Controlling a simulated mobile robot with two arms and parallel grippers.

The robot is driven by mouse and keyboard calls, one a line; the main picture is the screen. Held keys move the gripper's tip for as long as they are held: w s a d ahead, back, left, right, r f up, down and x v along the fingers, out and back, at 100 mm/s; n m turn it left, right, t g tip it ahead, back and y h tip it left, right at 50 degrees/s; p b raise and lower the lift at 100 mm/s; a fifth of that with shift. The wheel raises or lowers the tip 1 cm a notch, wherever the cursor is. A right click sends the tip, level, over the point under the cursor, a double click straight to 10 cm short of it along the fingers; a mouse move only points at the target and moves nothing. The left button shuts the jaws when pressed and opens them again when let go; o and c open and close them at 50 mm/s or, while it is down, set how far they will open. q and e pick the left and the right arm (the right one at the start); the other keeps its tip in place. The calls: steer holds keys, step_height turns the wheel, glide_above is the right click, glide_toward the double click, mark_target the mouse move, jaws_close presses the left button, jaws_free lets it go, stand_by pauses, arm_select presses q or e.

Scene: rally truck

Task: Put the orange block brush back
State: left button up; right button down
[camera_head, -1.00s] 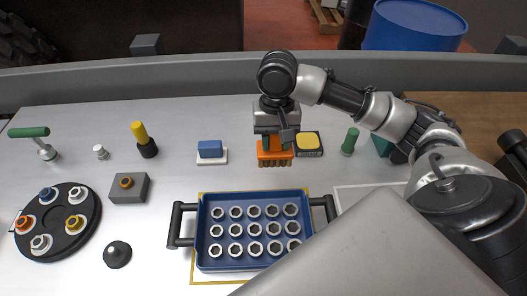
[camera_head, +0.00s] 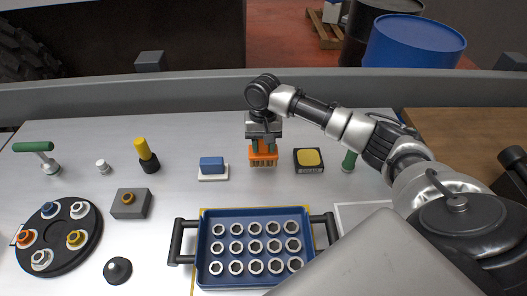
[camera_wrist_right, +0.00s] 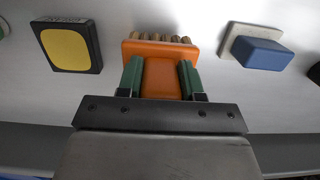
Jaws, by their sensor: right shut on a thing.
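The orange block brush (camera_head: 262,158) has an orange body and tan bristles. My right gripper (camera_head: 263,146) is shut on it, and the bristles point down toward the light table top. Whether the bristles touch the table I cannot tell. In the right wrist view the brush (camera_wrist_right: 161,82) sits between the two green finger pads of the gripper (camera_wrist_right: 160,80), its bristles at the far side. My left gripper is not in view.
A blue block on a white base (camera_head: 212,168) stands left of the brush, and a black box with a yellow top (camera_head: 309,161) stands right. A blue tray of metal nuts (camera_head: 253,282) lies in front. A green-handled piece (camera_head: 349,161) stands farther right.

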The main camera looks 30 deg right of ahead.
mark_target(263, 154)
step_height(263, 154, down, 2)
steer(key=shift+s+f+p, duration=0.1)
steer(key=shift+f+p, duration=0.15)
steer(key=shift+p, duration=0.85)
steer(key=shift+f, duration=0.35)
steer(key=shift+f, duration=0.2)
steer(key=c, duration=0.7)
jaws_free()
steer(key=shift+c, duration=0.2)
